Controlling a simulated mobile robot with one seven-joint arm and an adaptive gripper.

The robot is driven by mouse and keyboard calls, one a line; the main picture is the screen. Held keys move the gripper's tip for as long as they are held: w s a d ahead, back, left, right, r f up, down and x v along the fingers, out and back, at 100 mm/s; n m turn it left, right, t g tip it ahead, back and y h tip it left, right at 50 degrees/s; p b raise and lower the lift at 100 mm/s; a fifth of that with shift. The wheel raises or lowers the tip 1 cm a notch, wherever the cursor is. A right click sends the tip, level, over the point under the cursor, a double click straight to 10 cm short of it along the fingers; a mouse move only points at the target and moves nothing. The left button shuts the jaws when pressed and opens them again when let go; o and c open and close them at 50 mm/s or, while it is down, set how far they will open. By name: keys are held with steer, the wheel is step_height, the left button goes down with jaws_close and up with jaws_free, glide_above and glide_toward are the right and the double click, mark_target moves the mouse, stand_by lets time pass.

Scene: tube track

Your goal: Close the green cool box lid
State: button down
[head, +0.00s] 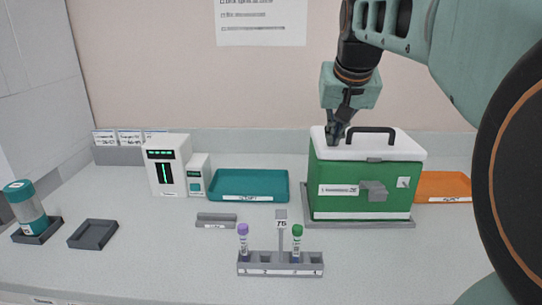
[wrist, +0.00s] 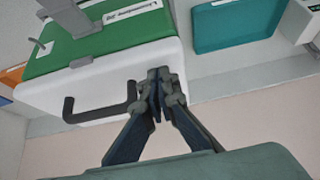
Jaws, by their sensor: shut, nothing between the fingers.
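The green cool box (head: 362,190) stands on a grey base at the right of the bench. Its white lid (head: 408,147) with a dark handle (head: 371,131) lies flat on top and looks closed in the head view. In the wrist view the green box (wrist: 110,38), the white lid (wrist: 45,98) and the handle (wrist: 98,115) also show. My gripper (head: 333,138) is shut and empty, at the left part of the lid beside the handle. In the wrist view its fingertips (wrist: 158,78) overlap the lid's edge; I cannot tell whether they touch it.
A teal tray (head: 248,186) lies left of the box, an orange tray (head: 443,186) right of it. A tube rack (head: 280,268) with two capped tubes stands in front. White devices (head: 167,168) stand further left. The bench in front of the box is clear.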

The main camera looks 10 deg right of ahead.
step_height(320, 180, up, 8)
steer(key=p, duration=0.7)
steer(key=shift+r, duration=0.1)
